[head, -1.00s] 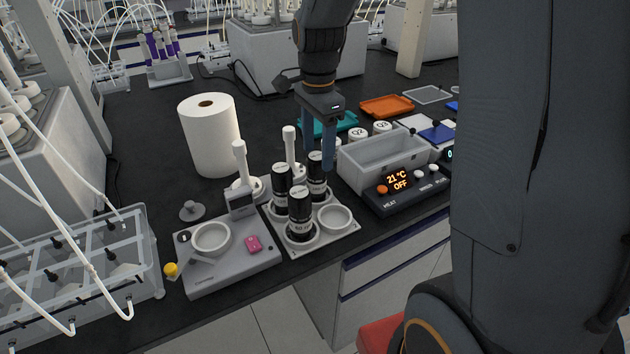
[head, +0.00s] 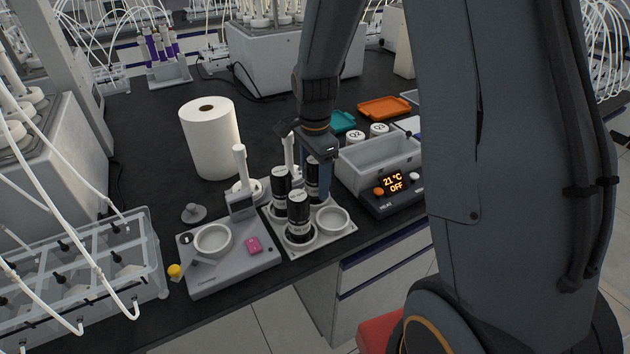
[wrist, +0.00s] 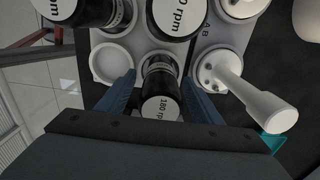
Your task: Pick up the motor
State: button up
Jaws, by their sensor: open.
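Several black cylindrical motors with white rpm-labelled caps stand upright in a grey holder tray (head: 318,238): a front one (head: 298,215), a left one (head: 279,192) and a back right one (head: 312,182). My gripper (wrist: 158,82) is open, its blue fingers on either side of the back right motor, whose cap (wrist: 161,107) reads 180 rpm in the wrist view. Whether the fingers touch it cannot be told. In the head view my gripper partly hides that motor. The tray's front right cup (head: 333,218) is empty.
A white-handled piece (wrist: 255,100) stands close to my right finger in the wrist view. A grey device with a ring (head: 212,240) is left of the tray. A grey bin (head: 375,160) and a heater panel (head: 395,190) are to the right. A paper roll (head: 210,145) stands behind.

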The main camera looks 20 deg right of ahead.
jog(key=c, duration=1.5)
